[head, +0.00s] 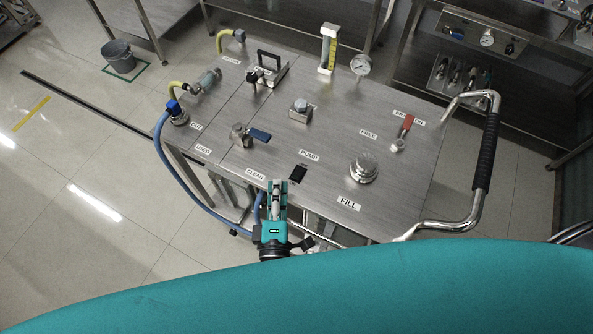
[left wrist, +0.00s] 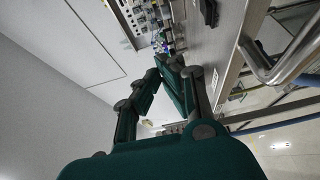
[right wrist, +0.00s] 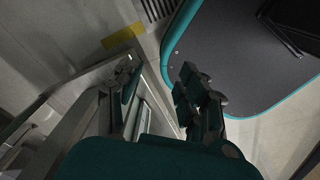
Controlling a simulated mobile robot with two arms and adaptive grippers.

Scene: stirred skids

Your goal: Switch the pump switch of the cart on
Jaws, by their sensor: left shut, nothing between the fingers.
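The steel cart (head: 330,125) stands before me with labelled fittings on its top. A black piece, probably this switch, shows in the left wrist view (left wrist: 208,12). My left gripper (head: 278,187) is shut and empty at the cart's front edge, a little left of the switch and apart from it. Its fingertips meet in the left wrist view (left wrist: 168,64). My right gripper (right wrist: 158,80) is open and empty, away from the switch.
A blue-handled valve (head: 258,135) stands behind my left gripper, and a round fill cap (head: 364,168) lies right of the switch. A red lever (head: 405,130) and a black-gripped handle (head: 487,150) are at the right. A blue hose (head: 165,155) hangs at the left.

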